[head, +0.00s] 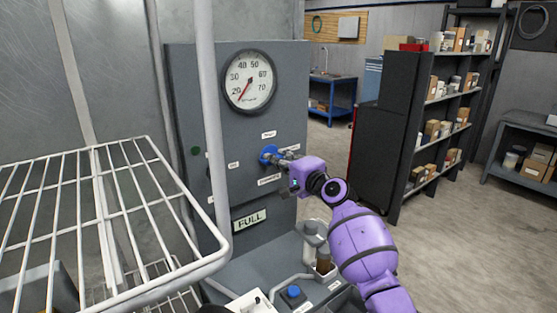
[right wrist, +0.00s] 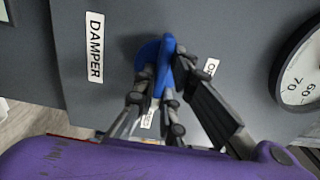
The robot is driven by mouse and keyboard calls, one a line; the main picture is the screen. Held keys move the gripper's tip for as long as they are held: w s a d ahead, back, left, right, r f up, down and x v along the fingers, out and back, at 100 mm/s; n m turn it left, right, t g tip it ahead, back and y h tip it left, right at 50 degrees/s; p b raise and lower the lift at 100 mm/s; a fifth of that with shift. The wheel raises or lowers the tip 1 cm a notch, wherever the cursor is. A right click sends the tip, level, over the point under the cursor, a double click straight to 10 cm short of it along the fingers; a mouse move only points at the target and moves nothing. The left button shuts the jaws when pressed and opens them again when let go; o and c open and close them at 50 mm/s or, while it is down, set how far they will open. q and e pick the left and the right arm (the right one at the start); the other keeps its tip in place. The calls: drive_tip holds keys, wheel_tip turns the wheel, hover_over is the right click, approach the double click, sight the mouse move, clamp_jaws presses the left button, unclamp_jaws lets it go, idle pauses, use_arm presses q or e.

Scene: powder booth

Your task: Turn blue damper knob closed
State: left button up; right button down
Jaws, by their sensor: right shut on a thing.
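The blue damper knob (head: 268,154) sticks out from the grey control panel (head: 188,80), below the round gauge. It also shows in the right wrist view (right wrist: 168,62), near a white label reading DAMPER (right wrist: 95,47). My right gripper (head: 275,157) reaches it from the right, with its fingers shut on the knob's raised grip. The fingers hide part of the knob in both views. In the right wrist view my right gripper (right wrist: 168,88) has a finger on each side of the blue grip. My left gripper is not in view.
A round gauge (head: 249,82) sits above the knob. A white wire rack (head: 95,215) and a pale upright post (head: 207,110) stand at the left. A ledge below the panel holds a blue button (head: 293,292) and a brown container (head: 323,262). Open floor lies to the right.

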idle(0.5)
drive_tip(key=c, duration=1.8)
unclamp_jaws()
drive_tip(key=shift+s, duration=0.1)
drive_tip(key=v, duration=1.2)
